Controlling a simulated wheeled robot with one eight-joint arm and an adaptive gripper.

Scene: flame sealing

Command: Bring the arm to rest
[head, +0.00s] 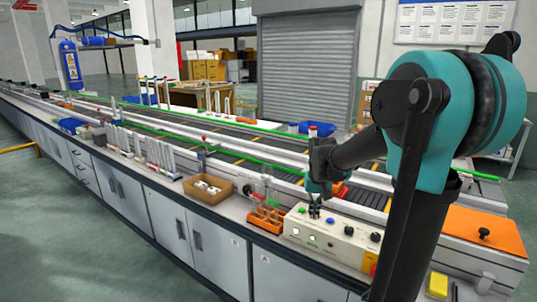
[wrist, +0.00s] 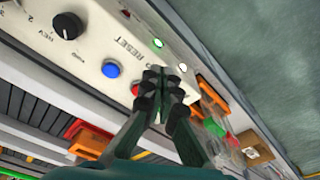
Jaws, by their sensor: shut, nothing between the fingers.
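My teal and black arm reaches from the right of the head view over the bench. My gripper (head: 314,211) points down at the left part of the cream control box (head: 345,248). In the wrist view my gripper (wrist: 165,82) has its fingers together and holds nothing. The fingertips are over the control panel (wrist: 95,40), beside a red button (wrist: 135,89) that they partly cover. A blue button (wrist: 111,69), a black knob (wrist: 67,25) and a lit green lamp (wrist: 158,43) are close by. I cannot tell whether the fingertips touch the panel.
An orange rack (head: 266,219) and a cardboard box (head: 208,188) stand left of the control box. An orange-topped box (head: 487,232) is at the right. The conveyor (head: 235,133) runs behind the bench. Open floor (head: 75,225) lies in front.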

